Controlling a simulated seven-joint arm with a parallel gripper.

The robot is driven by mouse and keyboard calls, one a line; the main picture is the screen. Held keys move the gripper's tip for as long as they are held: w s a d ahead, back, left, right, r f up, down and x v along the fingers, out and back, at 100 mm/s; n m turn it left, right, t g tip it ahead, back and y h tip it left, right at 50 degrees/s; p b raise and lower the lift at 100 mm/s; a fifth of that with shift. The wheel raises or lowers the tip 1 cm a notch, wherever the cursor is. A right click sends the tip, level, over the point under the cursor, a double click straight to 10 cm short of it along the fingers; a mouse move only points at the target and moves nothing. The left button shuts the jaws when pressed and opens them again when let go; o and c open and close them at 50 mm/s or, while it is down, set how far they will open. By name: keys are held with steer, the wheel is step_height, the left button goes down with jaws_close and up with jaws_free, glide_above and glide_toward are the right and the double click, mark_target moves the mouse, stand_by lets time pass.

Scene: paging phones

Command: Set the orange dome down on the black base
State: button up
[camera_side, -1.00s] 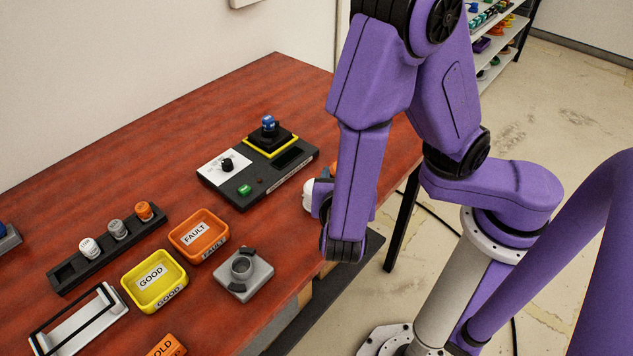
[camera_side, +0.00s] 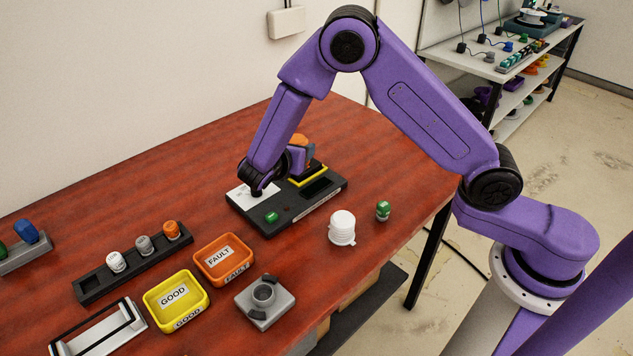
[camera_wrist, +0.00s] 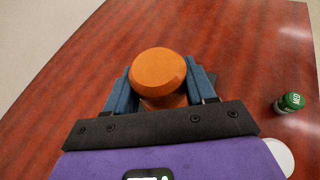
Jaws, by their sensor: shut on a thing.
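My gripper (camera_wrist: 159,88) is shut on the orange dome (camera_wrist: 158,70), with a blue finger on each side of it. In the side view the dome (camera_side: 300,139) shows just above the black base (camera_side: 315,166), a square block with a yellow edge on the dark control panel (camera_side: 325,188). My wrist covers much of the base. In the wrist view a dark part shows beneath and right of the fingers. I cannot tell whether the dome touches the base. The blue knob seen on the base earlier is hidden now.
A white ribbed piece (camera_side: 341,228) and a green cap (camera_side: 383,210) stand right of the panel. An orange FAULT tray (camera_side: 222,275), a yellow GOOD tray (camera_side: 176,315), a grey fixture (camera_side: 265,300) and a black rack (camera_side: 95,289) stand in front and left.

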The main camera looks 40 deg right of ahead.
steer(key=w+d, duration=0.3)
steer(key=w+d+r, duration=0.1)
steer(key=w+d, duration=0.2)
steer(key=shift+r, duration=0.1)
steer(key=shift+f, duration=1.2)
steer(key=shift+f, duration=2.75)
stand_by(2.3)
steer(key=o, duration=1.4)
